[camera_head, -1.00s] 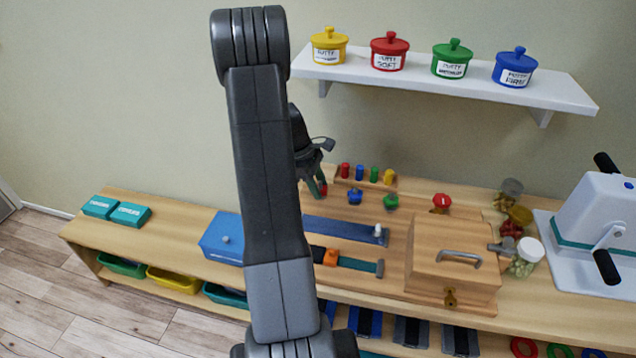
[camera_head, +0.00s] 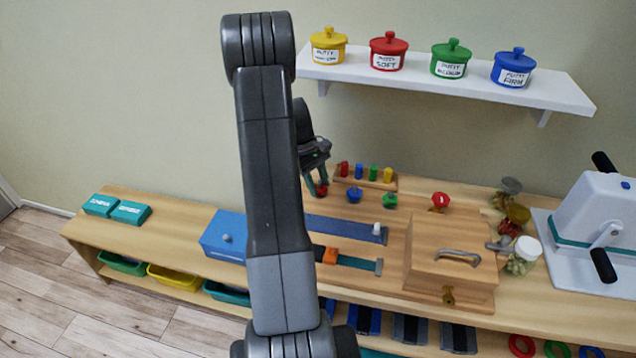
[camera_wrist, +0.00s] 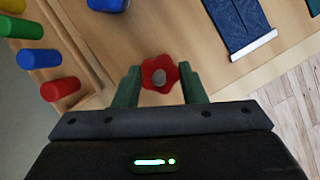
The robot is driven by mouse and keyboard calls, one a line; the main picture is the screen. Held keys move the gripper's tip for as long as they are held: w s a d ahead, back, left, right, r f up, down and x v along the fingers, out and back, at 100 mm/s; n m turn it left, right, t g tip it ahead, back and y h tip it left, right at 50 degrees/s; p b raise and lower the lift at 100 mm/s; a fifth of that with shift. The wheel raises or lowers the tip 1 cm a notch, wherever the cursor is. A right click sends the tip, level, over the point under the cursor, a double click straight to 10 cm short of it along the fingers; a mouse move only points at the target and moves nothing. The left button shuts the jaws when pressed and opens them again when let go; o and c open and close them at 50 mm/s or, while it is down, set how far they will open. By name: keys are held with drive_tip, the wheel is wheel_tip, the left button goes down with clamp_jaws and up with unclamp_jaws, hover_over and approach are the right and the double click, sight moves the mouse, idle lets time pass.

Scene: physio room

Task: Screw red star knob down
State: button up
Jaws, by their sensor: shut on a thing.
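A red star knob (camera_wrist: 160,74) with a grey centre shows in the wrist view, between the two green fingers of my gripper (camera_wrist: 161,86). The fingers are shut on its sides. In the head view my gripper (camera_head: 318,190) points down at the board's left end, by the red knob (camera_head: 322,188), which is partly hidden by the fingers. Whether the knob sits fully down on the board cannot be told. A blue knob (camera_head: 355,195), a green knob (camera_head: 390,201) and another red knob (camera_head: 440,200) stand in a row to the right.
Coloured pegs (camera_head: 374,173) stand in a rack just behind the knobs. A wooden box with a handle (camera_head: 452,262) stands front right. A blue box (camera_head: 224,236) lies left. A shelf (camera_head: 450,86) with putty pots hangs above.

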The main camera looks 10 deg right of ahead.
drive_tip(key=shift+w+r, duration=0.1)
drive_tip(key=o, duration=1)
drive_tip(key=shift+w+a+r, duration=0.15)
drive_tip(key=shift+r, duration=0.25)
drive_tip(key=v, duration=0.4)
drive_tip(key=shift+w+a+b, duration=0.35)
drive_tip(key=shift+w+b, duration=0.05)
drive_tip(key=w+a+b, duration=0.1)
drive_tip(key=w+a, duration=0.6)
drive_tip(key=w, duration=0.1)
drive_tip(key=shift+w, duration=0.15)
